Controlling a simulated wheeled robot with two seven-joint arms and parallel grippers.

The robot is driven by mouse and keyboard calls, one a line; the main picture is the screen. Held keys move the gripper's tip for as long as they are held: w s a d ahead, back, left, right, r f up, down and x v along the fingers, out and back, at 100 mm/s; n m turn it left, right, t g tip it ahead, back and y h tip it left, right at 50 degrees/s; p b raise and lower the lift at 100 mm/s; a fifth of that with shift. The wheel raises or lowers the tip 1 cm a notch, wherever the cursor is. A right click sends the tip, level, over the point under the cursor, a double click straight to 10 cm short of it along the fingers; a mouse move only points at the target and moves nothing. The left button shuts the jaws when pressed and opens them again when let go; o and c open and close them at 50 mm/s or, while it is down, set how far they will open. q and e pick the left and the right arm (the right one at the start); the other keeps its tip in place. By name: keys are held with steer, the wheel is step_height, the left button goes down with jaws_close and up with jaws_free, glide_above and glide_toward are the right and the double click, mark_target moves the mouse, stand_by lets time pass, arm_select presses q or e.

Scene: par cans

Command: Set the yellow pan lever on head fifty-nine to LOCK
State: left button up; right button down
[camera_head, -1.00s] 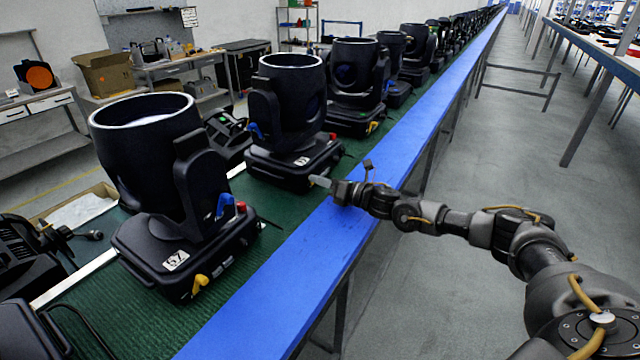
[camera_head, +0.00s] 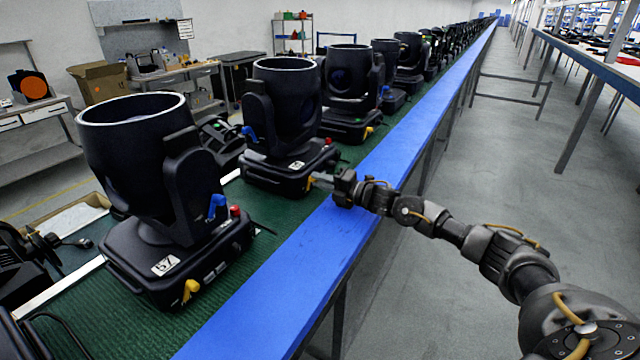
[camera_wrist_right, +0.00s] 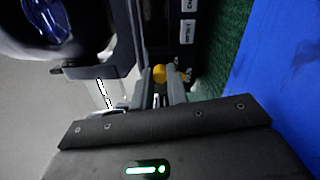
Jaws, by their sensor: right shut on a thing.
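The second moving head (camera_head: 284,118) on the line is black, with an open round top and a small white label (camera_head: 296,165) too small to read surely. Its yellow pan lever (camera_head: 310,184) sits low on the near right side of its base. My right gripper (camera_head: 322,181) reaches it from the right, over the blue edge. In the right wrist view, its two fingers are shut on the yellow lever (camera_wrist_right: 159,73), which shows between the fingertips. The fingers hide part of the lever, and I cannot read its position. My left gripper is not in view.
A nearer head (camera_head: 150,200) marked 57 has its own yellow lever (camera_head: 190,290), blue lever and red knob. More heads stand in a row behind, on the green belt (camera_head: 255,225). A blue edge strip (camera_head: 290,270) runs alongside. The aisle at right is clear.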

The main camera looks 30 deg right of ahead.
steer(key=shift+d+f+m, duration=0.1)
steer(key=shift+m, duration=0.5)
steer(key=c, duration=1.4)
jaws_free()
steer(key=shift+w, duration=0.1)
steer(key=shift+s+d+f+b, duration=0.1)
steer(key=shift+s+d+b, duration=0.2)
steer(key=shift+s, duration=0.1)
steer(key=b+v, duration=0.2)
steer(key=v, duration=0.6)
steer(key=shift+s+d, duration=0.2)
steer(key=shift+s, duration=0.15)
steer(key=shift+s+d+b, duration=0.25)
steer(key=shift+s+b, duration=0.1)
steer(key=shift+s, duration=0.15)
